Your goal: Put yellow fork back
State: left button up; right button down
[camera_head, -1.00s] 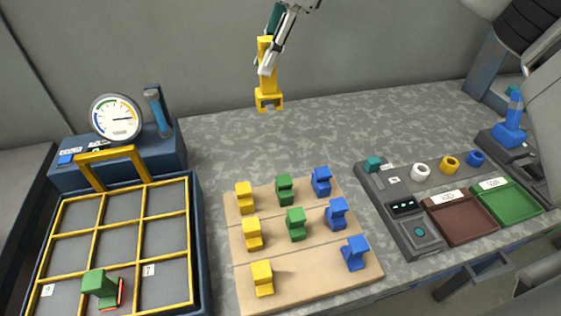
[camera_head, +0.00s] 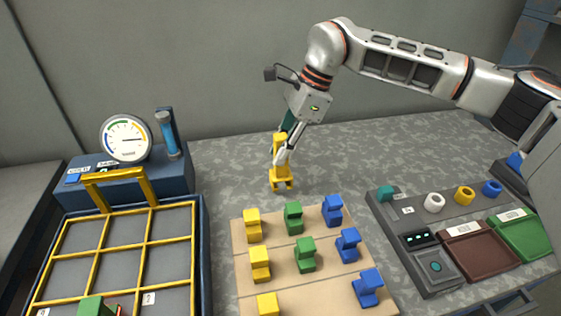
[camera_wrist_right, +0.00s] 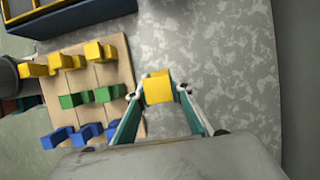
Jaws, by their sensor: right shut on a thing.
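The yellow fork (camera_head: 281,177) is upright with its two prongs down, behind the wooden board. In the right wrist view its yellow top (camera_wrist_right: 158,86) sits between my fingers. My right gripper (camera_head: 281,155) is shut on its upper part. Its prongs are at or just above the grey speckled counter; I cannot tell whether they touch. My left gripper is not in view.
The wooden board (camera_head: 240,268) holds yellow, green and blue blocks in rows. A gridded tray (camera_head: 202,250) with a green block (camera_head: 91,306) is at left, by a gauge (camera_head: 125,138). A control panel (camera_head: 436,268) and brown bin (camera_head: 480,252) are at right. Counter around the fork is clear.

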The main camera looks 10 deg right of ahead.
aim_at(275, 172)
jog(key=shift+f, duration=1.8)
jog(key=c, duration=1.8)
grip_release()
jog(key=shift+f, duration=0.15)
jog(key=v, duration=1.2)
jog(key=shift+p, duration=0.4)
